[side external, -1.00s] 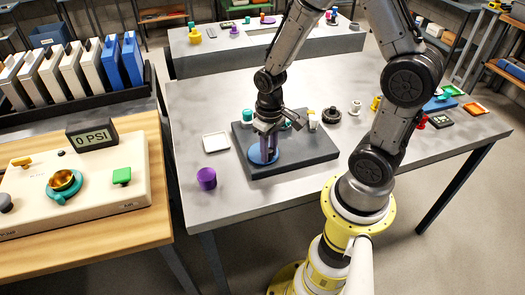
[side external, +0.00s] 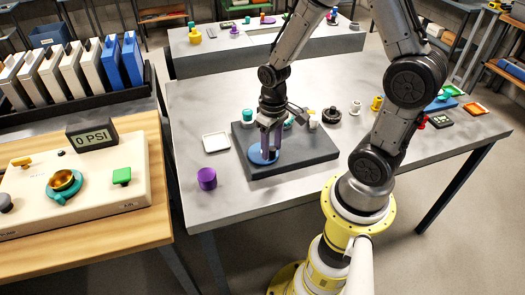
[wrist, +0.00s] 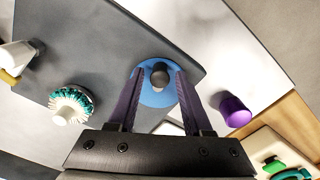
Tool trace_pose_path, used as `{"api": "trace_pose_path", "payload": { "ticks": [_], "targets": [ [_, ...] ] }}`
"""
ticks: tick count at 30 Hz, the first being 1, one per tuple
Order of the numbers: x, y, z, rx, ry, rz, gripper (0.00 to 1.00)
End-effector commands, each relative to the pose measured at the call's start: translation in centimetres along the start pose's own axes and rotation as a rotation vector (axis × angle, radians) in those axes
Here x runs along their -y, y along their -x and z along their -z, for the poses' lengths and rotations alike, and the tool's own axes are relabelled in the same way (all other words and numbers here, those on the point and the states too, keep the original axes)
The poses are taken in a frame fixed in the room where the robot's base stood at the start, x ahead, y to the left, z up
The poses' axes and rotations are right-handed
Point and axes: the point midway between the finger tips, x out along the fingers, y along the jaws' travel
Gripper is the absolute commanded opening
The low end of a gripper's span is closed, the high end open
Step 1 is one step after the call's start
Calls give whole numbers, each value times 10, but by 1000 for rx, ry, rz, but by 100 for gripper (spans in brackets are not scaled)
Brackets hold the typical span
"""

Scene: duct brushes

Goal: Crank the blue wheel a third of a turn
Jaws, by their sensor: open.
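The blue wheel (side external: 257,155) lies flat on the dark grey base plate (side external: 300,158) near its left front. In the wrist view the blue wheel (wrist: 152,97) carries a dark upright knob (wrist: 160,74). My gripper (side external: 269,152) points down over the wheel, and its two purple fingers stand apart. In the wrist view my gripper (wrist: 155,76) has one finger on each side of the knob, with a gap visible to each. Whether the fingertips touch the wheel's face cannot be told.
A purple cylinder (side external: 206,178) stands left of the plate, and a white square tray (side external: 215,142) lies behind it. A black round part (side external: 331,115) and several small pieces stand to the right. The table's front is clear.

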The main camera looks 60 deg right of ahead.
Motion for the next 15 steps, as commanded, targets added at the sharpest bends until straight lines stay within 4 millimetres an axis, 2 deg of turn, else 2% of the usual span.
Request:
{"api": "trace_pose_path", "payload": {
  "ticks": [15],
  "targets": [
    [0,38,0,-1,0,0,50]
  ]
}}
